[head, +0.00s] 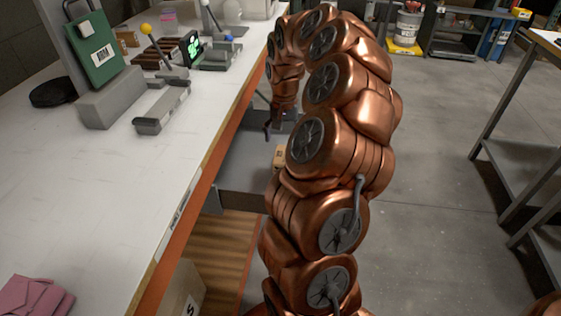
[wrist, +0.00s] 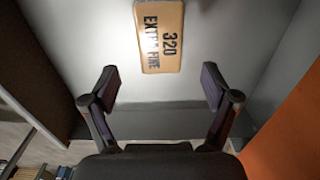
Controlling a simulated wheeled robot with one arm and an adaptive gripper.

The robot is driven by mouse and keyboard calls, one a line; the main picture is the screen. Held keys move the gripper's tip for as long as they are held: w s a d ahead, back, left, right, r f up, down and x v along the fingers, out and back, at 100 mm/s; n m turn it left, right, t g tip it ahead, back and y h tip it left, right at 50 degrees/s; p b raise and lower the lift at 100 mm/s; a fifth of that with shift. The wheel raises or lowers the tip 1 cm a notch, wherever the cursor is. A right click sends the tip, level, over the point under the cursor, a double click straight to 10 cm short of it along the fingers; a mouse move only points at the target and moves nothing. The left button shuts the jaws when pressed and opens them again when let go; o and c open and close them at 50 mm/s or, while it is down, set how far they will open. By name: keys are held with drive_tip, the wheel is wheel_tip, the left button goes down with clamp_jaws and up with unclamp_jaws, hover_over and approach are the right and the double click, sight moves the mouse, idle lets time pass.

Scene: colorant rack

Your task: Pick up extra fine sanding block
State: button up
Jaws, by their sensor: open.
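The extra fine sanding block (wrist: 160,38) is tan with dark print reading "320 EXTRA FINE". In the wrist view it lies on a grey surface at the top centre, beyond my fingertips. My gripper (wrist: 160,88) is open and empty, its two fingers spread on either side of the block's line and apart from it. In the head view a small part of a tan block (head: 279,158) shows beside my copper arm, on the grey shelf (head: 245,150) under the workbench. My arm hides the rest of it.
The white workbench (head: 110,185) with an orange edge stands left of my arm, above the shelf. An orange panel (wrist: 285,140) is close on the right in the wrist view. A cardboard box (head: 182,292) sits low under the bench. Open floor lies to the right.

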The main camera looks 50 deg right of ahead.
sight(284, 153)
drive_tip(key=shift+s+a+f, duration=0.1)
drive_tip(key=shift+a+f, duration=0.1)
drive_tip(key=shift+f, duration=1.45)
drive_tip(key=shift+s+a+f, duration=0.1)
drive_tip(key=shift+a+f, duration=0.05)
drive_tip(key=shift+f, duration=1.45)
drive_tip(key=shift+c, duration=0.4)
drive_tip(key=c, duration=1.2)
